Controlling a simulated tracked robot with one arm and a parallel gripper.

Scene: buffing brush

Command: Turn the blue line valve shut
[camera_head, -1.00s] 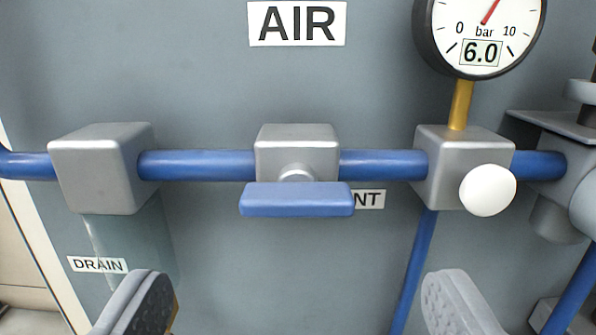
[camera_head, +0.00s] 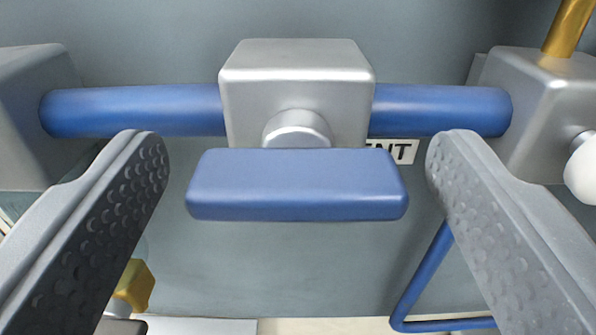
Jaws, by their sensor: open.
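The blue line valve has a blue bar handle (camera_head: 297,186) on a round silver stem in front of a silver block valve body (camera_head: 296,85). The handle lies level, in line with the blue pipe (camera_head: 135,110) that runs through the body. My gripper (camera_head: 298,160) is open, with one grey finger on each side of the handle. Both fingertips are apart from the handle's ends, with a gap on the left and a smaller one on the right. Nothing is between the pads except the handle area.
A silver block (camera_head: 35,115) stands at the left and another block (camera_head: 550,110) at the right, with a white knob (camera_head: 582,168) and a brass stem (camera_head: 568,28). A yellow part (camera_head: 135,286) is low at left. A thin blue pipe (camera_head: 425,275) bends at lower right.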

